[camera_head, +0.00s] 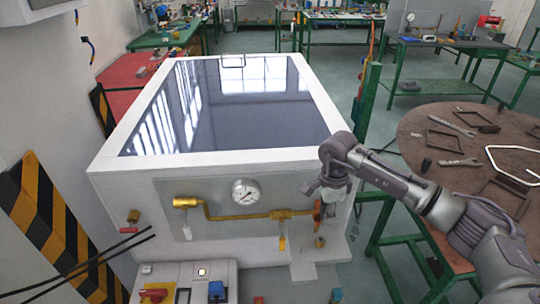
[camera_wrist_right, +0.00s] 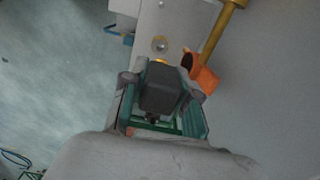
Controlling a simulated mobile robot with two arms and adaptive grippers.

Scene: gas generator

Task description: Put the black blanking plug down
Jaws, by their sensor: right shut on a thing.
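My right gripper (camera_head: 314,188) hangs at the right end of the front panel (camera_head: 215,192), just above an orange-red valve handle (camera_head: 317,210). In the right wrist view its fingers (camera_wrist_right: 160,88) are closed around a dark blocky piece, which looks like the black blanking plug (camera_wrist_right: 163,90). A sliver of brass shows just beyond the plug's far end; whether they touch I cannot tell. The orange handle (camera_wrist_right: 202,78) is close to the right finger. In the head view the plug cannot be made out. My left gripper is not in view.
The white cabinet (camera_head: 110,160) has a brass pipe (camera_head: 235,216) and a gauge (camera_head: 245,192) on its front. A small brass fitting (camera_head: 320,242) sits below the handle. A round brown table (camera_head: 425,130) at right holds wrenches and frames, with bare patches between.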

